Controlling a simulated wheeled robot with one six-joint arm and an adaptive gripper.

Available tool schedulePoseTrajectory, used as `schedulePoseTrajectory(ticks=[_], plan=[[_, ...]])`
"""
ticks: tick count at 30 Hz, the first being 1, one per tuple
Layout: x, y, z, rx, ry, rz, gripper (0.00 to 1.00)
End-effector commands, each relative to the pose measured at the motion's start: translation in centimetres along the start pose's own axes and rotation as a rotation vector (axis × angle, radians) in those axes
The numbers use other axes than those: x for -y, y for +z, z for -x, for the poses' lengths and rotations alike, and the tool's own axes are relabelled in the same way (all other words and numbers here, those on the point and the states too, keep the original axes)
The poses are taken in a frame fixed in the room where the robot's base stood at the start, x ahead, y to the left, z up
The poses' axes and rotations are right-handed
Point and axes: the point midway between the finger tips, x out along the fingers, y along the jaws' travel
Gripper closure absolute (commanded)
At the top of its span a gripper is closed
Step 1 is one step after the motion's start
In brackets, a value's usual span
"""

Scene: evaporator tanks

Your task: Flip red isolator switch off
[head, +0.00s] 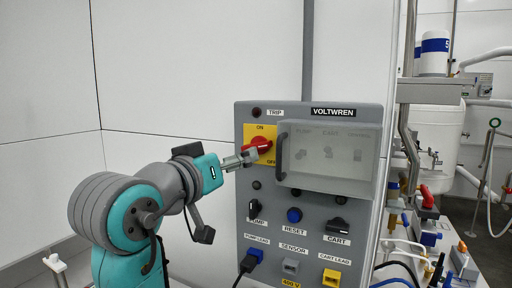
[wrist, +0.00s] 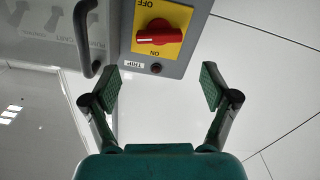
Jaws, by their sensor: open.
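The red isolator switch (head: 258,145) is a rotary knob on a yellow plate (head: 261,130) at the upper left of the grey panel. The plate reads ON at the top and OFF at the bottom in the head view. In the wrist view the red knob (wrist: 160,33) appears upside down, its bar lying roughly sideways between OFF above and ON below. My gripper (head: 243,157) is just left of and in front of the switch in the head view, partly overlapping it. In the wrist view my gripper (wrist: 160,86) is open and empty, its fingers below the knob and apart from it.
A clear cover with a dark handle (head: 282,157) is close right of the switch. The TRIP lamp (head: 257,112) is above it. Black knobs, a blue RESET button (head: 294,215) and lead sockets are lower on the panel. The white wall at left is clear.

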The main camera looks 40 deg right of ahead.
Motion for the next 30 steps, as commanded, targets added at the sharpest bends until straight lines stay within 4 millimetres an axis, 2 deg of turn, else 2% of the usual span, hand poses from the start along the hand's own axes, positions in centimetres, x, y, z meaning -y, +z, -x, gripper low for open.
schedulePoseTrajectory(ticks=[5,15,21,30], plan=[[-0.2,-0.1,-1.3,0.004,0.005,-0.001,0.15],[-0.2,0.0,-7.2,0.004,0.005,0.0,0.15],[-0.1,0.0,-9.7,0.003,0.004,-0.001,0.15],[-0.1,0.0,-10.8,0.002,0.002,-0.001,0.15]])
